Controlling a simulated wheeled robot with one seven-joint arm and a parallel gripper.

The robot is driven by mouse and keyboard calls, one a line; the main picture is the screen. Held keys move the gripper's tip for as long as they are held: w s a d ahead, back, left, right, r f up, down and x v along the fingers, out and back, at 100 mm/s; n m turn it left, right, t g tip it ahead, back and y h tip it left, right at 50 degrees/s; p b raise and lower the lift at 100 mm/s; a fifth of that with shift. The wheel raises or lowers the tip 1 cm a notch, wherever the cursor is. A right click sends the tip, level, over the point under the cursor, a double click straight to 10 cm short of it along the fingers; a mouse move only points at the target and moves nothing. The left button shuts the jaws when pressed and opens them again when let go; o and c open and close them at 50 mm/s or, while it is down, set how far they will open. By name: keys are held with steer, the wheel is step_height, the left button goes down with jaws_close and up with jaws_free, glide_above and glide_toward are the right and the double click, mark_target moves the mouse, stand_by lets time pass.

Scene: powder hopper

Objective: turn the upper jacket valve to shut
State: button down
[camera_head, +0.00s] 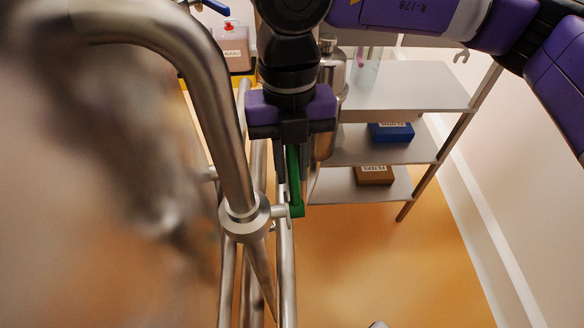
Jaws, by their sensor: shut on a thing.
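The valve with a green lever (297,190) sits on a steel pipe near the middle of the picture. I take it for the upper jacket valve, though no label on it shows. Its round body (245,218) joins the lever by a short stem on the right. The lever runs from the stem up the picture, roughly alongside the pipes. My gripper (293,132) is above the body in the picture, shut on the lever's far end. The jaws hide that end.
A large bent steel pipe (205,85) stands close on the left, with blurred metal nearer the camera. Behind my gripper is a shelf rack (410,95) with a blue box (391,132) and a brown box (373,176).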

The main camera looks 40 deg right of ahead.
steer(key=shift+w+d+f+g+y+b, duration=0.15)
steer(key=shift+w+f+g+y+b, duration=0.1)
steer(key=shift+f+g+y+b, duration=0.3)
steer(key=shift+w+d+f+g+y+b, duration=0.1)
steer(key=shift+w+f+g+y+b, duration=0.2)
steer(key=shift+g, duration=0.45)
steer(key=shift+s+r, duration=0.1)
steer(key=shift+s, duration=0.05)
steer(key=c, duration=1.3)
jaws_free()
steer(key=shift+r, duration=0.1)
step_height(320, 180, up, 20)
steer(key=b, duration=0.2)
